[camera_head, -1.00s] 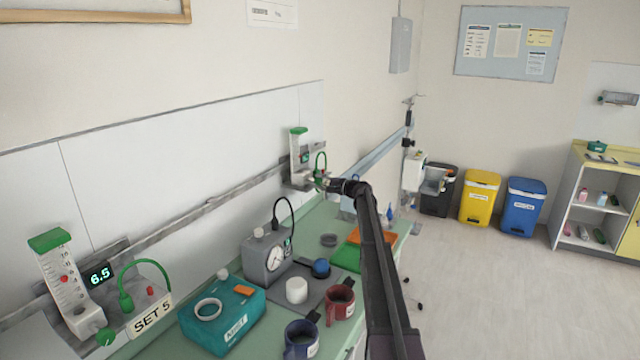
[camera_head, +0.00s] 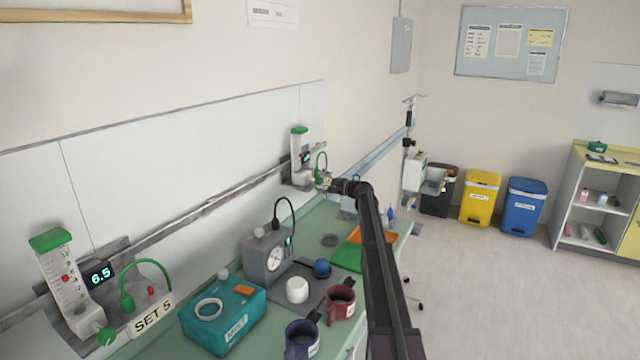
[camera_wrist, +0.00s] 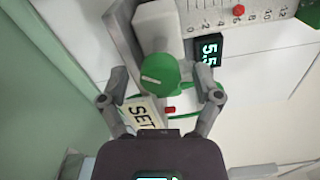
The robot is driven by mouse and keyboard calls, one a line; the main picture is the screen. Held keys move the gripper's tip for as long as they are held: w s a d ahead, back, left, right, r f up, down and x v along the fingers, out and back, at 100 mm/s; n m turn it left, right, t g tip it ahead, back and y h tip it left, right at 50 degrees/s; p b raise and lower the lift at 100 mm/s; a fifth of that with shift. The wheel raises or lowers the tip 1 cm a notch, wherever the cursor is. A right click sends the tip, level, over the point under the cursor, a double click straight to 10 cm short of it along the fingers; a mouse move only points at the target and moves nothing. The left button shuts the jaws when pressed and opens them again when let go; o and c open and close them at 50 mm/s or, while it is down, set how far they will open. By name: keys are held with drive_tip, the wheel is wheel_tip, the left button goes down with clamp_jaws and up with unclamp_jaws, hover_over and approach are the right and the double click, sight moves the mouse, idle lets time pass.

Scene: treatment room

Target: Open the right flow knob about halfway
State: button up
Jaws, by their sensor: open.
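The right flow knob (camera_wrist: 160,76) is green and round with a white pointer mark, on a pale flow unit that also shows in the head view (camera_head: 299,160). My gripper (camera_wrist: 161,84) is open, its fingers on either side of the knob; whether they touch it I cannot tell. In the head view my gripper (camera_head: 326,181) is at the unit, and the knob cannot be made out there. The display (camera_wrist: 208,49) beside the knob appears to read 5.5. A red ball (camera_wrist: 238,9) shows in the scale tube. The "SET" label (camera_wrist: 145,113) is partly covered by my gripper.
A left flow unit (camera_head: 66,275) reads 6.5 and has its own green knob (camera_head: 106,336). Below my arm the green counter (camera_head: 180,318) holds a teal box (camera_head: 240,302), a grey gauge (camera_head: 262,262), mugs and an orange tray (camera_head: 372,236). A rail (camera_head: 210,207) runs along the wall.

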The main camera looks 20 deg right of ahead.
drive_tip(key=v, duration=1.1)
drive_tip(key=shift+s+d, duration=0.2)
drive_tip(key=shift+s, duration=0.05)
